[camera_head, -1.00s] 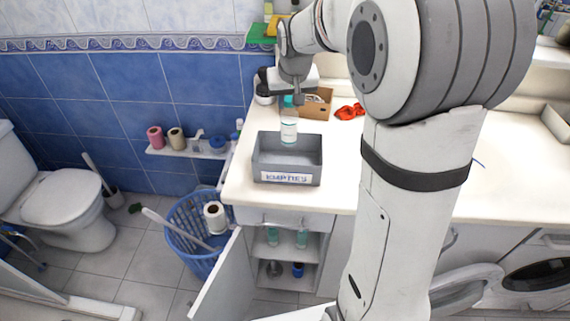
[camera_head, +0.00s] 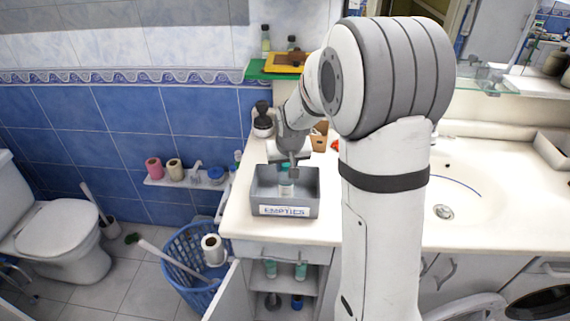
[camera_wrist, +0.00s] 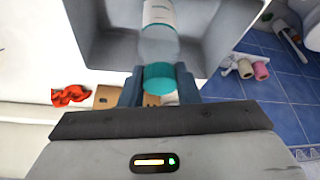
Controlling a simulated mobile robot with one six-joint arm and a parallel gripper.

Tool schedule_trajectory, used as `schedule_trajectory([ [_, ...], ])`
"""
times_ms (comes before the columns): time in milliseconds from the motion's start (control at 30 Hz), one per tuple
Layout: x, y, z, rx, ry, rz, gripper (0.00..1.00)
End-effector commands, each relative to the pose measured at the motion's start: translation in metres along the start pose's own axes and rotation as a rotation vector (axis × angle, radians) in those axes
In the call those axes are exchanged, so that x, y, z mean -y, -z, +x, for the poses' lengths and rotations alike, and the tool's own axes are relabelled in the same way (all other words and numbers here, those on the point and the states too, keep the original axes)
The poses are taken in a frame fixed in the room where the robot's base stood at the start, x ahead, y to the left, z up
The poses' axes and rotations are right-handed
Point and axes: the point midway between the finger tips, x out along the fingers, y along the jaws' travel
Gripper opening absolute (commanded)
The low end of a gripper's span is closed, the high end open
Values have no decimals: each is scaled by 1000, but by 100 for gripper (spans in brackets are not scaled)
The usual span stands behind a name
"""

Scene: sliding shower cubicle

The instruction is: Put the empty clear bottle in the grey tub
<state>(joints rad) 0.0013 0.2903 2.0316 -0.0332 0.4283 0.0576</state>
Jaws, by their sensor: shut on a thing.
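The clear bottle (camera_head: 287,188) has a teal cap and a white label. My gripper (camera_head: 289,167) is shut on it by the cap and holds it upright, partly down inside the grey tub. The grey tub (camera_head: 285,210) stands on the counter with a label reading "EMPTIES" on its front. In the wrist view my gripper (camera_wrist: 158,84) has a finger on each side of the teal cap, and the bottle (camera_wrist: 158,42) extends away into the tub (camera_wrist: 100,48). Whether the bottle's base touches the tub floor cannot be told.
A cardboard box (camera_head: 319,137) and a red item (camera_head: 335,145) are behind the tub, near my arm. A green shelf (camera_head: 272,70) hangs above. Below the counter is an open cabinet holding several bottles (camera_head: 271,268). A blue basket (camera_head: 190,258) stands on the floor at left.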

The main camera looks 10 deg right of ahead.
Motion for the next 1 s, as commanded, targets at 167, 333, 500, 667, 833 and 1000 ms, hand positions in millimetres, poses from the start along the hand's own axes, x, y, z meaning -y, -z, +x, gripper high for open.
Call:
schedule_trajectory([
  [167,0,-1,3,-2,0,0,0],
  [333,1,-2,5,-1,0,-1,0],
  [500,1,-2,5,-1,1,-1,37],
  [667,1,-2,5,-1,1,-1,50],
  [833,1,-2,5,-1,1,-2,51],
  [1000,2,0,0,-1,1,-2,51],
])
